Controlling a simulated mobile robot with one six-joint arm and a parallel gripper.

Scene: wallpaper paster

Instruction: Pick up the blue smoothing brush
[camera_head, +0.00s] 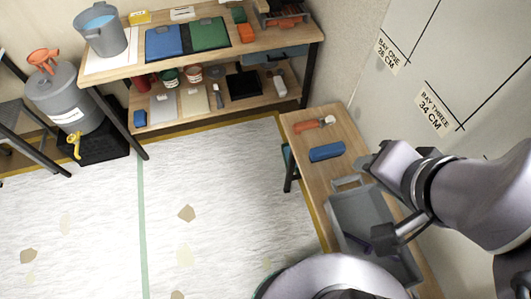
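A blue block-shaped item (326,151), which looks like the blue smoothing brush, lies on the narrow wooden table at the right. Its bristles cannot be made out. My arm reaches in from the right, and its end with my gripper (369,163) is just right of the blue item, apart from it in the picture. The fingers are not clear, so I cannot tell whether they are open or shut. I see nothing clearly held.
An orange-handled tool (314,123) lies behind the blue item. A grey tray (347,207) stands in front, with a dark blue-purple item (357,241) in it. The wall is close on the right. A loaded wooden shelf bench (135,72) stands at the back left. The floor (220,220) is open.

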